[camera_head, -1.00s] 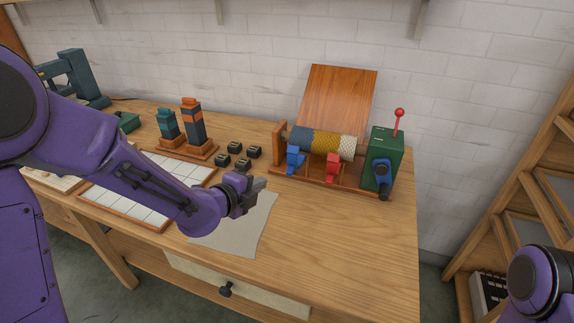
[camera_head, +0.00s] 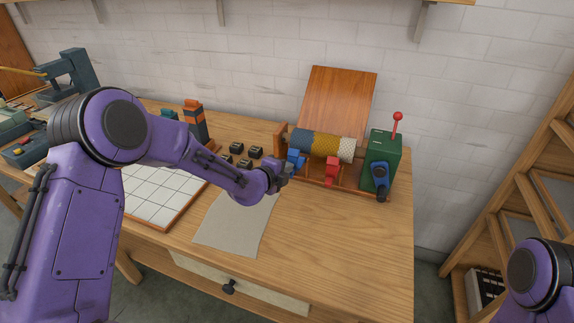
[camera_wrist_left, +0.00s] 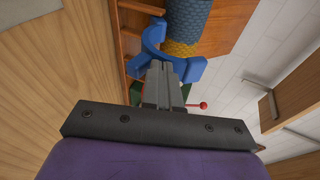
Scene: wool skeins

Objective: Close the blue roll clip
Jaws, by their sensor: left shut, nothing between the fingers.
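The blue roll clip (camera_head: 297,157) is on the wooden roll stand, at the front of the roll (camera_head: 325,145) with blue, yellow and cream bands. In the left wrist view the clip (camera_wrist_left: 152,38) is a curved blue piece beside the roll's blue end, its hollow side facing the roll. It looks open. My left gripper (camera_head: 287,169) is shut and empty, right in front of the clip. In the left wrist view its fingertips (camera_wrist_left: 166,68) overlap the clip's near edge. I cannot tell whether they touch. My right gripper is out of view.
A red clip (camera_head: 332,171) sits right of the blue one. A green box (camera_head: 381,160) with a red-knobbed lever stands at the stand's right end. Several small black blocks (camera_head: 254,152) lie left of the stand. The table's front right is clear.

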